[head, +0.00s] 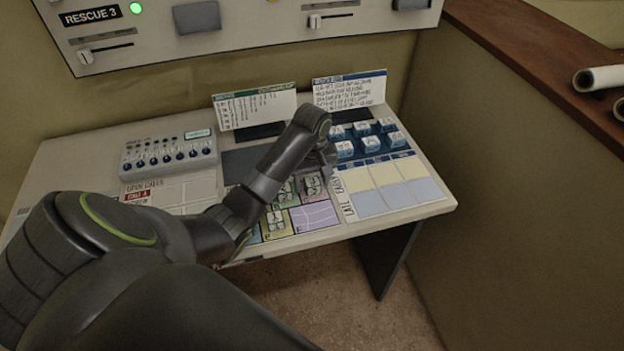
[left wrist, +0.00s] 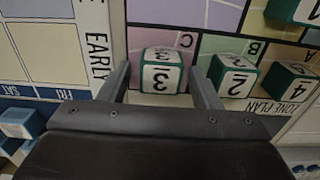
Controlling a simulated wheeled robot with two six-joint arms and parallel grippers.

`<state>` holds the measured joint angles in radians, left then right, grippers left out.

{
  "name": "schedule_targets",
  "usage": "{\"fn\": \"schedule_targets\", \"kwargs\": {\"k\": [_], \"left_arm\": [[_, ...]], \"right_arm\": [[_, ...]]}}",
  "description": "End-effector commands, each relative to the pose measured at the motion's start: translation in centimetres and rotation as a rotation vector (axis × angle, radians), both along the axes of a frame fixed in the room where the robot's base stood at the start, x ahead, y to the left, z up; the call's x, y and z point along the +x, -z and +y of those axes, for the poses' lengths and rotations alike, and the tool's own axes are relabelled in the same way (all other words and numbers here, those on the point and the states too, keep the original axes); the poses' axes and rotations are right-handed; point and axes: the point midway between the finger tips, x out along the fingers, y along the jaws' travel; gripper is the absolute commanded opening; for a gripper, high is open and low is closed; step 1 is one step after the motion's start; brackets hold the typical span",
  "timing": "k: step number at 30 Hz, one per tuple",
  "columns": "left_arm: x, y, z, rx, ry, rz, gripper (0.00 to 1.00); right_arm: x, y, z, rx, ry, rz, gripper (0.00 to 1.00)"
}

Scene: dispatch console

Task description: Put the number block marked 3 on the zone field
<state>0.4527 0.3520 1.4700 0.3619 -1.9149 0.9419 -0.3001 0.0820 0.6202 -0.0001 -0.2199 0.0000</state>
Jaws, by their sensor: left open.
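The number block marked 3 (left wrist: 161,72), a white cube with green sides, stands on the pinkish field C of the zone plan (left wrist: 272,106). In the head view this block (head: 312,186) sits just in front of my left gripper (head: 325,165). In the left wrist view my left gripper (left wrist: 160,82) is open, with one finger on each side of the block. I cannot tell whether the fingers touch it. The block marked 2 (left wrist: 234,76) is on field B, and the block marked 4 (left wrist: 288,82) is on field A. My right gripper is not in view.
The purple field (head: 315,216) is bare. Blue-sided blocks (head: 345,149) stand on the panel at right, beside the bare day grid (head: 386,176). A knob box (head: 168,153) is at left. Two upright cards (head: 350,92) stand behind.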

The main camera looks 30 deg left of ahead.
Motion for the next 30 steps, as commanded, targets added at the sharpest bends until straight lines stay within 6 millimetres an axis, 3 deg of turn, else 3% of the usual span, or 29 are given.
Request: {"fn": "schedule_targets", "kwargs": {"k": [7, 14, 30], "left_arm": [[0.0, -0.5, 0.0, 0.001, 0.0, -0.002, 0.57], [0.1, -3.6, 0.1, 0.001, 0.001, -0.006, 0.57], [0.0, -10.5, 0.0, -0.001, -0.002, -0.001, 0.57]], "right_arm": [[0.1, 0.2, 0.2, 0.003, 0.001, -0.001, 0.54], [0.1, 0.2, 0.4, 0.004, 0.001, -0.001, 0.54], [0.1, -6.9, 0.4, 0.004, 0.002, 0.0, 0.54]]}}
